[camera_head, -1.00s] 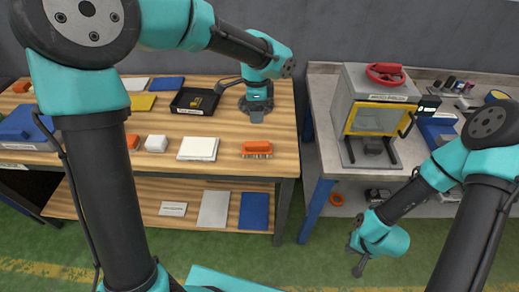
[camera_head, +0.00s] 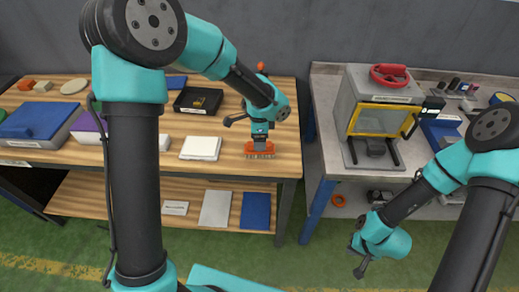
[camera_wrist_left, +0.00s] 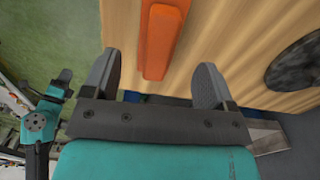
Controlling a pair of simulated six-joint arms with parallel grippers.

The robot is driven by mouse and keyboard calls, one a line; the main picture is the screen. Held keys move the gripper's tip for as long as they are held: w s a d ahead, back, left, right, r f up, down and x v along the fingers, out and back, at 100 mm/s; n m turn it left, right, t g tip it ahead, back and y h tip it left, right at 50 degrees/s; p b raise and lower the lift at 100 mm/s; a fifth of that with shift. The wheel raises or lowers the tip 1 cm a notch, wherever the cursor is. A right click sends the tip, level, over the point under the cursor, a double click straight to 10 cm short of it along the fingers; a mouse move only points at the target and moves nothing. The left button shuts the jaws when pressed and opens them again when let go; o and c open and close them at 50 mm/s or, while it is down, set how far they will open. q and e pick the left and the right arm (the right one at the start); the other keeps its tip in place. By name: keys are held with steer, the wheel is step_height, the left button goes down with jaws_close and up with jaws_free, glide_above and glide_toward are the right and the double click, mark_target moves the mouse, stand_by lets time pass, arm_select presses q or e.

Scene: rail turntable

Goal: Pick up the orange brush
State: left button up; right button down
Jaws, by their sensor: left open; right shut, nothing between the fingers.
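The orange brush (camera_head: 250,148) lies near the front right edge of the wooden workbench, bristles down. My left gripper (camera_head: 259,143) is right over it in the head view and partly covers it. In the left wrist view the brush's orange block (camera_wrist_left: 160,38) lies ahead, between the lines of the two fingers. The left gripper (camera_wrist_left: 160,78) is open there, with a gap on both sides of the brush; neither finger touches it. My right gripper (camera_head: 359,264) is shut and empty, low in front of the grey bench on the right.
A white block (camera_head: 200,148) lies left of the brush, and a black tray (camera_head: 198,101) stands behind. The wooden bench (camera_head: 230,170) ends just in front of the brush. In the left wrist view a dark round object (camera_wrist_left: 295,62) lies to the right.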

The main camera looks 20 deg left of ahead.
arm_select(q)
steer(key=shift+f, duration=0.1)
steer(key=shift+s+f, duration=0.1)
steer(key=shift+f, duration=2.4)
steer(key=shift+c, duration=0.4)
steer(key=c, duration=1)
steer(key=shift+o, duration=0.2)
steer(key=shift+r, duration=0.15)
steer(key=shift+r, duration=1.8)
steer(key=s+d, duration=0.2)
steer(key=s, duration=0.5)
steer(key=s+d+r, duration=0.1)
steer(key=s+d, duration=0.1)
steer(key=s, duration=0.6)
steer(key=shift+s+d, duration=0.2)
steer(key=shift+d, duration=0.1)
